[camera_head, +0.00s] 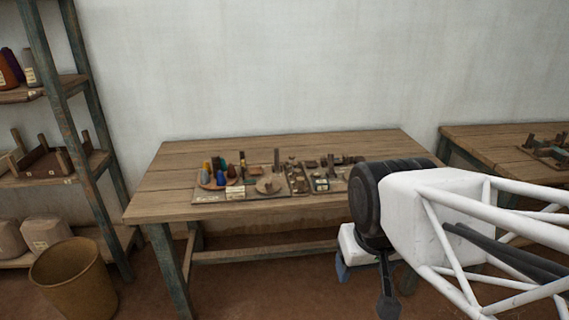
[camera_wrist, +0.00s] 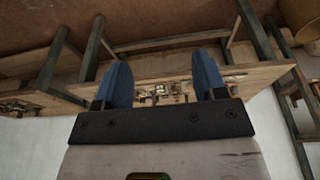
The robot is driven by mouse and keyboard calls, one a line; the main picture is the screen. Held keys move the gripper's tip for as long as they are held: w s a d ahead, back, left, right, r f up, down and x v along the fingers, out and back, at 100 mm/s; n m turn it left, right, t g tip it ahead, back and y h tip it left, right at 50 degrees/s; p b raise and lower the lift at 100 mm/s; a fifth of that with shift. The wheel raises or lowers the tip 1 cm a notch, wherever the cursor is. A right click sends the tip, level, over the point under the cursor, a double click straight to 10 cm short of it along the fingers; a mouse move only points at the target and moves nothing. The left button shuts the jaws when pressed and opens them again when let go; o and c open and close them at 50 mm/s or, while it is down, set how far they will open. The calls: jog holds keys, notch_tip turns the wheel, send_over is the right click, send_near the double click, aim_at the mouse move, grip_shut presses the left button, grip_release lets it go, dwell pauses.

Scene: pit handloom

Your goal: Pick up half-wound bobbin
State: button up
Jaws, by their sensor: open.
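I cannot pick out a half-wound bobbin for certain; the small pieces on the middle table are too small to tell apart. Several coloured bobbins or cones (camera_head: 219,172) stand in a round tray at the left of the group on the table. My gripper (camera_head: 342,270) hangs low in front of the table's right part, apart from the things on it. In the wrist view my gripper (camera_wrist: 162,62) shows two blue fingers spread wide with nothing between them. The table's small items (camera_wrist: 165,92) show beyond the fingers, partly hidden.
The wooden table (camera_head: 165,190) stands against a pale wall, bare at its left end. A compartment tray (camera_head: 299,182) sits right of a round wooden disc (camera_head: 270,185). A shelf rack (camera_head: 62,115) and a brown bin (camera_head: 75,280) stand left. A second table (camera_head: 490,150) stands right.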

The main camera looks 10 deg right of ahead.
jog(key=w+d+r+n+g+h, duration=0.1)
jog(key=w+n+h, duration=0.3)
jog(key=w, duration=1.7)
jog(key=w+d+n+g+h, duration=0.2)
jog(key=w+n, duration=0.5)
jog(key=w, duration=1.5)
jog(key=w+a+f+n+t+h, duration=0.15)
jog(key=w+f, duration=0.25)
jog(key=w, duration=0.5)
jog(key=w+a+f+n+t+h, duration=0.1)
jog(key=w+f+n+h, duration=0.3)
jog(key=w, duration=0.6)
jog(key=n+t+h, duration=0.2)
jog(key=n, duration=0.3)
send_near(294, 168)
jog(key=w+d, duration=0.1)
jog(key=d+r, duration=0.1)
jog(key=shift+w+d+r+m+g+y, duration=0.15)
jog(key=shift+w+d+m+g+y, duration=0.15)
jog(key=shift+w, duration=0.1)
jog(key=shift+d, duration=0.1)
jog(key=shift+x, duration=1.2)
